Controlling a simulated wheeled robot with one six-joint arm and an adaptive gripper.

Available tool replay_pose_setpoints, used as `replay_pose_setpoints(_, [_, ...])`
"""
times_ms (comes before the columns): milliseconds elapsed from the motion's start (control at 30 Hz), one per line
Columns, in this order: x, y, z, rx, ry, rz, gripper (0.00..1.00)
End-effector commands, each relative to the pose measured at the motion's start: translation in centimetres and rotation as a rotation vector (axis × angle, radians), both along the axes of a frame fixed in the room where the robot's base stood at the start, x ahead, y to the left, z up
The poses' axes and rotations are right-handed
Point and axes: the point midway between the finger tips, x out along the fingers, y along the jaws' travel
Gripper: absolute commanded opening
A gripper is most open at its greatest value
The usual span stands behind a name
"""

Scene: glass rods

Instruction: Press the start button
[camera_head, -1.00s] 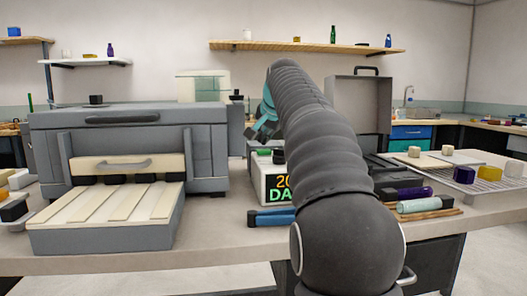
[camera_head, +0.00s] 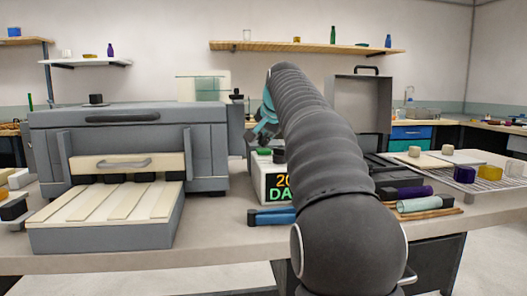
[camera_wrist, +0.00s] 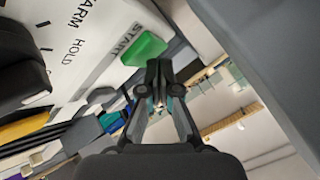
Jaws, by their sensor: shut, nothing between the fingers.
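The green start button (camera_head: 264,152) sits on top of a white control box (camera_head: 258,180) with a lit display, partly hidden by my arm. In the wrist view the green button (camera_wrist: 143,49) lies beside the printed word START on the box's white face (camera_wrist: 95,40). My gripper (camera_wrist: 157,85) is shut and empty, its fingertips close to the button in that picture. I cannot tell whether they touch it. In the head view my teal and dark gripper (camera_head: 262,130) is just above the button, mostly behind my arm.
A grey furnace-like unit (camera_head: 130,125) with a slatted tray (camera_head: 105,205) stands left of the box. Blue-handled tools (camera_head: 271,216) lie in front of the box. A dark open case (camera_head: 358,105) stands behind my arm. Rods and a wire rack (camera_head: 490,181) lie to the right.

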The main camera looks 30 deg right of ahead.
Motion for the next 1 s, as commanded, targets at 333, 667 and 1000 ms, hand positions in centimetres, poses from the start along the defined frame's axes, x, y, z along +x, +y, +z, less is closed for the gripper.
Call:
replay_pose_setpoints(333, [-0.01, -0.01, -0.10, 0.000, 0.000, 0.000, 0.00])
replay_pose_setpoints(667, [0.00, 0.00, -0.45, 0.000, 0.000, 0.000, 0.00])
replay_pose_setpoints(1000, [-0.01, 0.00, -0.80, 0.000, 0.000, 0.000, 0.00])
